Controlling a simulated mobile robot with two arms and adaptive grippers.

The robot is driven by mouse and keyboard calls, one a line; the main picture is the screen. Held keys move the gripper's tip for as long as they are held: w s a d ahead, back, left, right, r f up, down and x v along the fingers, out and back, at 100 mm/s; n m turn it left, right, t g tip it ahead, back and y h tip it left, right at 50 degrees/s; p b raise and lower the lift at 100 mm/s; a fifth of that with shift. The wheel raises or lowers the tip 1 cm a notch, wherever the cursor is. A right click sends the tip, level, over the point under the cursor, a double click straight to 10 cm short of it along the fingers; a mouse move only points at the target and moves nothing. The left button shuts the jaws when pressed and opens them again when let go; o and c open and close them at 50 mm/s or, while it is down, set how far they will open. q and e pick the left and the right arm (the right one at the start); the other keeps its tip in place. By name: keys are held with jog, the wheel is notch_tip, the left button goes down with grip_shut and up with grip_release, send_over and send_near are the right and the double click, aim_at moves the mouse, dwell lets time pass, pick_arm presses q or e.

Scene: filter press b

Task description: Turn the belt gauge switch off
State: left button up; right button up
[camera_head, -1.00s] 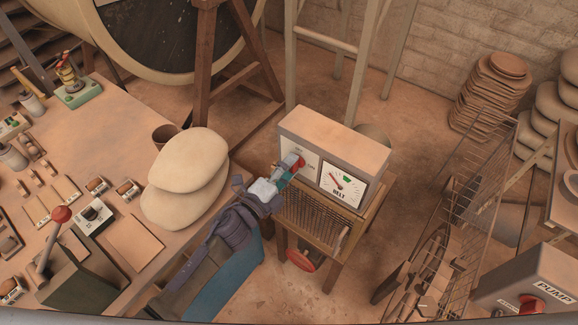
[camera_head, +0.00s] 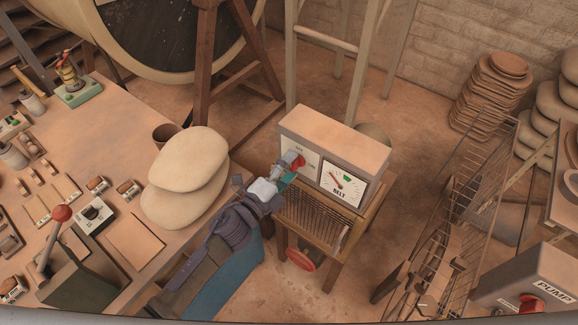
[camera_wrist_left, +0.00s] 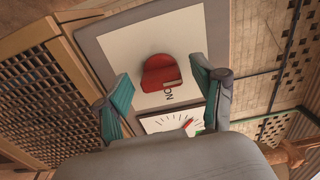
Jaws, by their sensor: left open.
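The belt gauge box (camera_head: 345,140) is a grey case on a wooden stand, with a white dial (camera_head: 343,184) marked BELT on its front. A red switch knob (camera_head: 299,162) sits on the white panel left of the dial. In the left wrist view the red knob (camera_wrist_left: 161,73) shows in front of my gripper, with the word ON beside it. My left gripper (camera_head: 290,165) is at the knob. Its teal fingers (camera_wrist_left: 163,97) are open, one on each side of the knob's near edge, and appear apart from it. My right gripper is not in view.
A woven mesh panel (camera_head: 312,218) is below the box, with a red handwheel (camera_head: 301,260) under it. A wire rack (camera_head: 455,215) and a PUMP box (camera_head: 535,285) stand to the right. Pale rounded sacks (camera_head: 187,160) lie on the workbench (camera_head: 125,125) beside my left arm.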

pick_arm(q)
jog(key=v, duration=1.2)
